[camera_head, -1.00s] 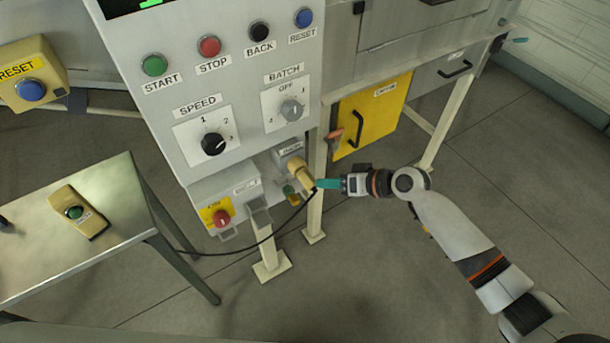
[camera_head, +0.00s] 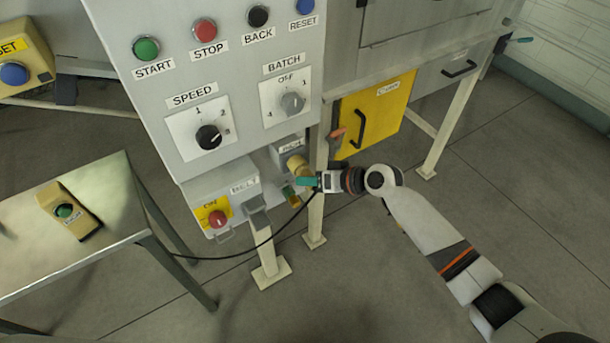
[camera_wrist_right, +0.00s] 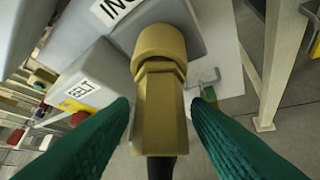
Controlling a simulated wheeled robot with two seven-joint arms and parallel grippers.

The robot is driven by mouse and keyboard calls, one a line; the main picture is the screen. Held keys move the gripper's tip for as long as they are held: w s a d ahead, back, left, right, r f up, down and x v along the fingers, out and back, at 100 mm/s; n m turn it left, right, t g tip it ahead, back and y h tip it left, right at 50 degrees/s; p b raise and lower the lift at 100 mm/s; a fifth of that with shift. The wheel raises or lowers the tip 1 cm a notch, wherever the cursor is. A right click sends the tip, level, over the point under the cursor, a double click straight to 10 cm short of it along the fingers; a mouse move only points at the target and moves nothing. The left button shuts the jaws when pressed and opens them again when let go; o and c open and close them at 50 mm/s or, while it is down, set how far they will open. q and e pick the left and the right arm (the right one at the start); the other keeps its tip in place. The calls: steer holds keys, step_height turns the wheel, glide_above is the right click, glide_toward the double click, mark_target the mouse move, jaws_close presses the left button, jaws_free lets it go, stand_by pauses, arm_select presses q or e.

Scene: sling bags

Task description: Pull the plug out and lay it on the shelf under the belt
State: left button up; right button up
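The tan plug (camera_head: 296,165) sits in its socket on the low front part of the grey machine, with a black cable hanging from it. In the right wrist view the plug (camera_wrist_right: 160,95) points away from me, its round head against the grey socket box. My right gripper (camera_head: 304,182) is at the plug. Its green fingers (camera_wrist_right: 160,112) stand on either side of the plug body, with narrow gaps, so it looks open around it. My left gripper is not in view. I cannot make out which surface is the shelf under the belt.
The control panel (camera_head: 240,95) with knobs and buttons rises above the socket. A red button (camera_head: 217,218) is left of it. A yellow door (camera_head: 375,115) and machine legs stand to the right. A metal table (camera_head: 100,235) with a button box (camera_head: 68,211) is at left.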

steer(key=c, duration=0.8)
steer(key=shift+s+d+p, duration=0.25)
steer(key=shift+s+p, duration=0.05)
steer(key=shift+c, duration=0.2)
steer(key=shift+s+d+p, duration=0.55)
steer(key=shift+s+d, duration=0.3)
steer(key=shift+s, duration=0.3)
steer(key=shift+s+d+p, duration=0.55)
steer(key=shift+s+d, duration=0.25)
steer(key=shift+s, duration=0.3)
steer(key=shift+s+d, duration=0.1)
steer(key=shift+s+d+p, duration=0.3)
steer(key=shift+s+d, duration=0.25)
steer(key=shift+s, duration=0.25)
steer(key=shift+s+d+p, duration=0.25)
steer(key=shift+s+d, duration=0.3)
steer(key=shift+s, duration=0.2)
steer(key=shift+r, duration=0.1)
